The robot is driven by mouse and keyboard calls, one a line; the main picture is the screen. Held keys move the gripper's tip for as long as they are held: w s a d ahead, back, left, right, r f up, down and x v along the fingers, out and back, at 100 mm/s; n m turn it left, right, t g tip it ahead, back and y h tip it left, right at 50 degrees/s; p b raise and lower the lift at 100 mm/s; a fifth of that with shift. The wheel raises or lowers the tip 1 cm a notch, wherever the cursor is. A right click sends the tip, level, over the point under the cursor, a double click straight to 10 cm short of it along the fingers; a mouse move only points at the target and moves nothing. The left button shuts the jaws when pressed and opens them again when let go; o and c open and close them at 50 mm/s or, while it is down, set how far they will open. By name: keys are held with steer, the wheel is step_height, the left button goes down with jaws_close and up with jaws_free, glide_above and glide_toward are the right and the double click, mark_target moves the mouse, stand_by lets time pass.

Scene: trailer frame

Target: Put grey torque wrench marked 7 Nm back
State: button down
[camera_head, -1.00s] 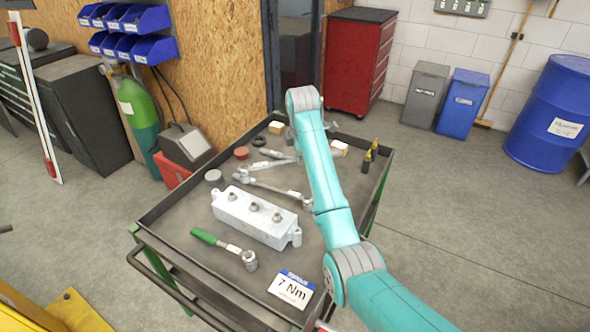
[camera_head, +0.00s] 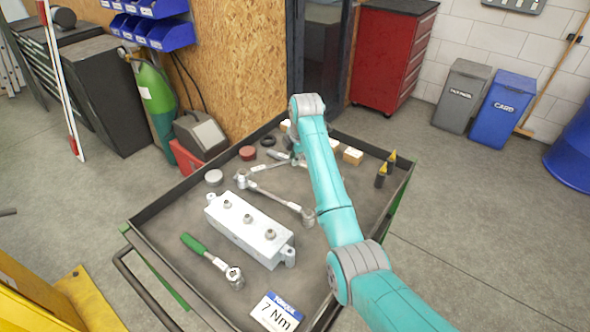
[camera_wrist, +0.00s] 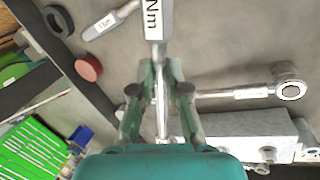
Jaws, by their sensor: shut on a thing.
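My gripper (camera_wrist: 160,95) is shut on a grey torque wrench (camera_wrist: 157,22) in the wrist view. The wrench's white label shows "Nm"; its number is cut off at the top edge. In the head view my arm hides most of the gripper, over the far part of the tool cart (camera_head: 160,262). A second grey wrench (camera_head: 272,198) lies on the cart behind the metal block; it also shows in the wrist view (camera_wrist: 235,94). A white and blue "7 Nm" card (camera_head: 277,313) lies at the cart's near corner.
A metal block (camera_head: 248,229) with bolts sits mid-cart, with a green-handled ratchet (camera_head: 213,260) in front. The cart has a raised rim.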

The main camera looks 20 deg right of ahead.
steer(key=shift+f, duration=2.5)
steer(key=shift+f, duration=0.15)
steer(key=c, duration=1.2)
jaws_free()
steer(key=shift+o, duration=0.2)
steer(key=v, duration=1.2)
